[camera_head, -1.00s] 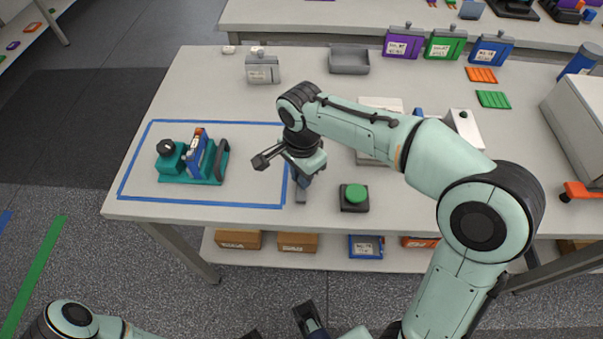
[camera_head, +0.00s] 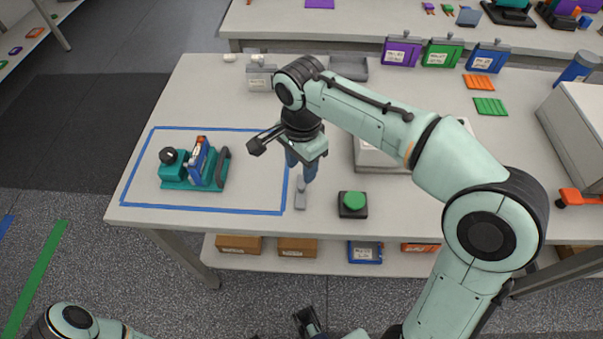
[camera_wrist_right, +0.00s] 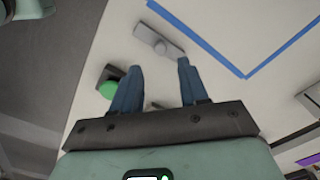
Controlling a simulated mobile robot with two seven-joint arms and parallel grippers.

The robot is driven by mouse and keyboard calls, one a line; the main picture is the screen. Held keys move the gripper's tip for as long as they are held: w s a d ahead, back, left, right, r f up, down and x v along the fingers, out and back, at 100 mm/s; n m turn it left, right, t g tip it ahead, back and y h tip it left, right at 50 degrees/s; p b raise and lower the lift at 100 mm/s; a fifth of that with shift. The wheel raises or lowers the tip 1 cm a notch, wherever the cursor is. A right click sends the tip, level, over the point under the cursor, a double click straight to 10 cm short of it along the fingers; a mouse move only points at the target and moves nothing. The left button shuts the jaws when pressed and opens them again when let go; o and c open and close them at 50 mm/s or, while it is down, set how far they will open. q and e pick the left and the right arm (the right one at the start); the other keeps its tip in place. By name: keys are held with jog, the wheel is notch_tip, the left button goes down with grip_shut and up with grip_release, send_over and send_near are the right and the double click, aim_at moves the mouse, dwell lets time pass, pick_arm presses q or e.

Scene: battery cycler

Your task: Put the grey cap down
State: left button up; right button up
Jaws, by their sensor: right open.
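The grey cap (camera_head: 300,197) lies on the table just right of the blue tape outline, near the front edge. It also shows in the right wrist view (camera_wrist_right: 158,41), with a round knob on its flat, long body. My right gripper (camera_head: 305,176) is above and just behind the cap. In the right wrist view its two blue fingers (camera_wrist_right: 160,66) are apart with nothing between them, and the cap lies beyond their tips. My left arm shows only at the bottom edge; its finger state is unclear.
A green button on a black base (camera_head: 352,204) stands close right of the cap. A teal fixture (camera_head: 192,182) stands inside the blue tape (camera_head: 215,208). A grey container (camera_head: 261,77) and grey tray (camera_head: 349,67) are at the back. The table's front edge is close to the cap.

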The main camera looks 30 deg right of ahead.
notch_tip(320, 180, up, 5)
jog(key=shift+r+p, duration=0.1)
jog(key=shift+p, duration=0.4)
